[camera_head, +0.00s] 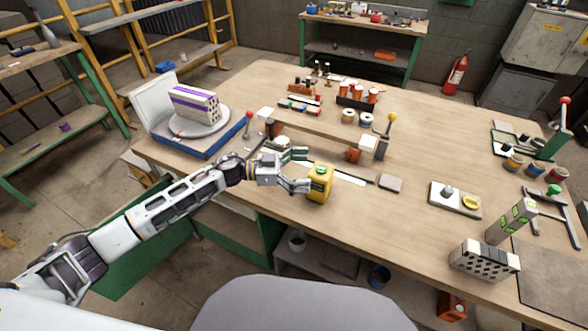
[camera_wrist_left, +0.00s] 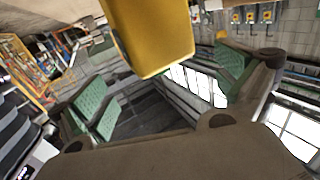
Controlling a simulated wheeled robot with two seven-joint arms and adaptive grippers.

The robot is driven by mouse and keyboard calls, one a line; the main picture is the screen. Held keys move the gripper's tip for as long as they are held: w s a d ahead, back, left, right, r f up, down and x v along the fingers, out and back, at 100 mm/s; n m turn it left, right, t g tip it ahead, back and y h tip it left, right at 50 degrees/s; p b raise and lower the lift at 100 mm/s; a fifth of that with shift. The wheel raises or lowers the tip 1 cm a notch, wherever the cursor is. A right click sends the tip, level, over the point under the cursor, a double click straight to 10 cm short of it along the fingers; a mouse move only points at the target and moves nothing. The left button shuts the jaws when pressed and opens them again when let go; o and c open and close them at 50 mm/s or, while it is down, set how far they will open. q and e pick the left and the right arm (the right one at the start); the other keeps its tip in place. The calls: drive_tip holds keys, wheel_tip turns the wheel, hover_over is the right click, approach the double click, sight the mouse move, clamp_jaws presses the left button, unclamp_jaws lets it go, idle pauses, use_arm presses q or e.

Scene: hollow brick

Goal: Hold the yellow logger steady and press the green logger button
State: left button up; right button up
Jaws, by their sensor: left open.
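The yellow logger (camera_head: 319,186) stands upright near the front edge of the wooden table. Its green button (camera_head: 321,169) is on top. My left gripper (camera_head: 298,170) is open, just left of the logger, with one finger behind and one near its left side. In the left wrist view the logger (camera_wrist_left: 152,38) fills the top middle, between the directions of the two green-padded fingertips (camera_wrist_left: 168,85). I cannot tell whether a finger touches it. The button is not visible in the wrist view. My right gripper is not in view.
Behind the gripper are a low wooden beam (camera_head: 325,127) and a yellow-knobbed lever (camera_head: 387,135). A grey block (camera_head: 390,184) lies right of the logger. A turntable with a brick (camera_head: 195,105) stands left.

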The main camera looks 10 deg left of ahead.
sight(316, 169)
use_arm(q)
drive_tip(key=d, duration=0.3)
drive_tip(key=shift+w+d, duration=0.3)
drive_tip(key=shift+d, duration=0.45)
drive_tip(key=shift+w+d, duration=0.1)
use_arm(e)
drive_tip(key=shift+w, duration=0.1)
use_arm(q)
drive_tip(key=shift+c, duration=0.4)
drive_tip(key=c, duration=1)
drive_tip(key=shift+c, duration=0.4)
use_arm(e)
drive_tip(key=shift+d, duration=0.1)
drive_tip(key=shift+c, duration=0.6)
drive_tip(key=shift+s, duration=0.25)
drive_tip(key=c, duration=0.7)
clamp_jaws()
